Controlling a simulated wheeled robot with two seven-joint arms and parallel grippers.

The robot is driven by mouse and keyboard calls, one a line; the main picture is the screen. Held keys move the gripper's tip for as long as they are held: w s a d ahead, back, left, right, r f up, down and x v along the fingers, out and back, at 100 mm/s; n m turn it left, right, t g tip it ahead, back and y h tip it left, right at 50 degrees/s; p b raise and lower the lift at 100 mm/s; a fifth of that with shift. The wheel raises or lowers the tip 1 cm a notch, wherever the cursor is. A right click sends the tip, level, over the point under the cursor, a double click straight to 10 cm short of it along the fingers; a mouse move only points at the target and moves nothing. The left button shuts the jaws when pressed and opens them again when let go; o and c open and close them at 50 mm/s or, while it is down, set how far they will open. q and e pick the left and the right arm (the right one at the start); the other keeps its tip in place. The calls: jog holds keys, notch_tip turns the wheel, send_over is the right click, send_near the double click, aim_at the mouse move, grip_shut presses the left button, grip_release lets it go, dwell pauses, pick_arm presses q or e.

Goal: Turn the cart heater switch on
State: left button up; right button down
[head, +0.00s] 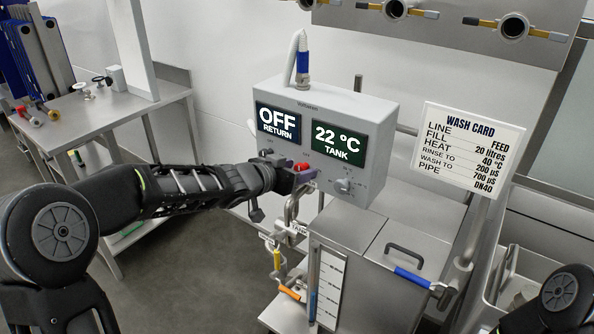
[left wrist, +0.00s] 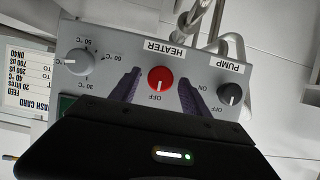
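The grey control box (head: 358,108) shows "OFF RETURN" and "22 °C TANK" on its screens. Its red heater switch (head: 302,167) is a round knob, also in the left wrist view (left wrist: 160,79), where the panel appears upside down. The knob's pale mark points toward the OFF label. My left gripper (head: 293,174) is at the panel; in the wrist view its two fingers (left wrist: 158,92) are apart, one on each side of the red knob. I cannot tell whether they touch it. No ON label shows beside the heater knob. My right gripper is out of view.
A dark pump knob (left wrist: 231,94) and a white temperature dial (left wrist: 79,62) flank the heater switch. Below the box are pipes and a steel tank cart (head: 375,270) with a blue-gripped handle. A wash card (head: 467,150) stands right. A steel table (head: 90,112) is at left.

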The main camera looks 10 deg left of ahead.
pick_arm(q)
grip_shut()
dwell(0.4)
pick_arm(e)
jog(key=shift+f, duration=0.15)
pick_arm(q)
jog(key=m+t+y+b, duration=0.1)
jog(key=m+b, duration=0.3)
jog(key=b, duration=0.9)
jog(key=m+t+y+b, duration=0.2)
jog(key=m+b, duration=0.3)
jog(key=b, duration=0.8)
jog(key=d+f+m+t+y+b, duration=0.1)
jog(key=m+b, duration=0.3)
jog(key=b, duration=0.8)
jog(key=shift+s+f+m+t+y+b, duration=0.1)
jog(key=shift+s+m+t+y+b, duration=0.2)
jog(key=shift+t+y, duration=0.4)
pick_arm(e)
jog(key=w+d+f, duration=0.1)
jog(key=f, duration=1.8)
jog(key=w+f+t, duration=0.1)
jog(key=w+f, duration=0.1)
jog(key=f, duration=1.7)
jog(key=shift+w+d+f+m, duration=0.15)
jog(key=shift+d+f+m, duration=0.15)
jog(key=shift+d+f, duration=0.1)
pick_arm(q)
jog(key=shift+w, duration=0.1)
